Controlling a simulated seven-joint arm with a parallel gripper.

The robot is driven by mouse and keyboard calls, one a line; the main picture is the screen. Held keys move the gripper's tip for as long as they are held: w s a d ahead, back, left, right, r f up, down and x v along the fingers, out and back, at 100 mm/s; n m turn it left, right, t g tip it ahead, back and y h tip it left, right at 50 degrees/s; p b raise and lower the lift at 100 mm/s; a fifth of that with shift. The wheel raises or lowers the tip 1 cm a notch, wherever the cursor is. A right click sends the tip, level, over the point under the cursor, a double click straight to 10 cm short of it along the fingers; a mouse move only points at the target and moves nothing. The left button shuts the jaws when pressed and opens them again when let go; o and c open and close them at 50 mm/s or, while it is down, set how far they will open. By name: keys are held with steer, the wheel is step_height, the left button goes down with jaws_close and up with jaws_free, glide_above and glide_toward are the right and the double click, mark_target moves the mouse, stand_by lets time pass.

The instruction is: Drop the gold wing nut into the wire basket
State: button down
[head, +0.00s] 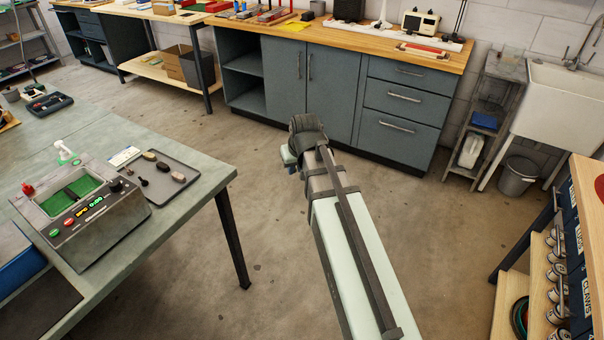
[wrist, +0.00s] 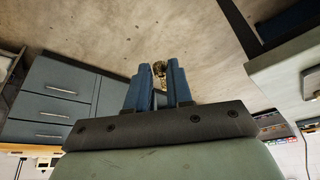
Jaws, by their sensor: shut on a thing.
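My gripper (wrist: 158,72) shows in the wrist view with its two blue fingers close together. It is shut on the gold wing nut (wrist: 159,68), a small gold-brown piece between the fingertips. In the head view my arm reaches out over the open floor, and only a bit of the gripper shows past its dark wrist; the wing nut is hidden there. I cannot make out a wire basket in either view.
Grey-blue cabinets (head: 335,85) line the back. A sink (head: 560,95) and bin (head: 517,177) are at right. The floor between is clear.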

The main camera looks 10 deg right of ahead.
steer(key=w+a+r+n+y, duration=0.1)
steer(key=w+a+r+n, duration=0.2)
steer(key=a, duration=1.2)
steer(key=w+a+r+n+y, duration=0.1)
steer(key=w+a+r, duration=0.3)
steer(key=a, duration=1.1)
steer(key=s+a+r+n, duration=0.1)
steer(key=s+a, duration=0.1)
steer(key=a, duration=0.7)
steer(key=s+a+r+n, duration=0.1)
steer(key=s+a, duration=0.1)
steer(key=a, duration=0.8)
steer(key=s+a+r+n+g, duration=0.1)
steer(key=s+a, duration=0.1)
steer(key=a, duration=0.7)
steer(key=shift+s+a+n+y, duration=0.4)
steer(key=c, duration=0.9)
jaws_free()
steer(key=shift+c, duration=0.2)
